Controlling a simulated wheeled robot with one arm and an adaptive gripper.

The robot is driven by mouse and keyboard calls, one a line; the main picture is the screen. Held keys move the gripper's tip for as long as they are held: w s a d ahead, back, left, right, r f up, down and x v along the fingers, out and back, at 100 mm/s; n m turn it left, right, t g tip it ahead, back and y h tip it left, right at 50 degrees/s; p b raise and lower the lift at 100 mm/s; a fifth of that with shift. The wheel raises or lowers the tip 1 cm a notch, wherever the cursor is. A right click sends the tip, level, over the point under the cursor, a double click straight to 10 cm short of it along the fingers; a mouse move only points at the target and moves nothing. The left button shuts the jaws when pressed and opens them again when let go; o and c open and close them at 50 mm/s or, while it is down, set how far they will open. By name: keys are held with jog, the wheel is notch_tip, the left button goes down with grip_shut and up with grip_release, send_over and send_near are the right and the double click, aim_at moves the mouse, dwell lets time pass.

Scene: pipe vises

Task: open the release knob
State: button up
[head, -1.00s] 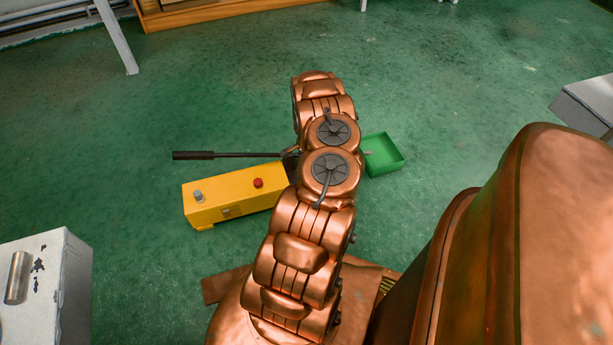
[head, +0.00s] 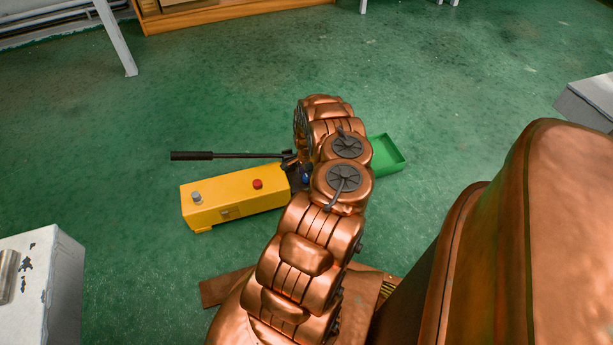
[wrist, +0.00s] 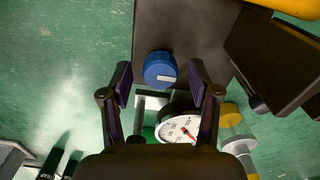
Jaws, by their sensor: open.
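A round blue knob (wrist: 160,69) with a pale mark shows in the wrist view, on the edge of a dark block (wrist: 180,25). My gripper (wrist: 160,82) is open, with one dark finger to the left of the knob and one to the right. The fingers look apart from the knob; their height over it is hard to tell. A white-faced gauge (wrist: 178,129) sits just below the knob, between the fingers. In the head view a small patch of blue (head: 306,176) shows beside my arm. My arm hides most of the gripper there.
The yellow box (head: 235,196) carries a red knob (head: 257,184) and a grey cap (head: 196,197). A long black lever (head: 225,155) runs left behind it. A green tray (head: 386,154) lies to the right. A grey block (head: 45,285) stands front left.

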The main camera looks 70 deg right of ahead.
jog(key=c, duration=1.1)
jog(key=shift+c, duration=0.2)
jog(key=shift+r+n+p, duration=0.15)
jog(key=shift+n+p, duration=0.35)
jog(key=shift+p, duration=0.25)
jog(key=shift+n+p, duration=0.6)
jog(key=shift+s+a+n+p, duration=0.1)
jog(key=shift+n+p, duration=1.15)
jog(key=shift+n, duration=1.05)
jog(key=n, duration=0.4)
jog(key=shift+f+n, duration=0.2)
jog(key=shift+n, duration=0.1)
jog(key=n, duration=0.4)
jog(key=shift+s+n, duration=0.1)
jog(key=shift+n, duration=0.6)
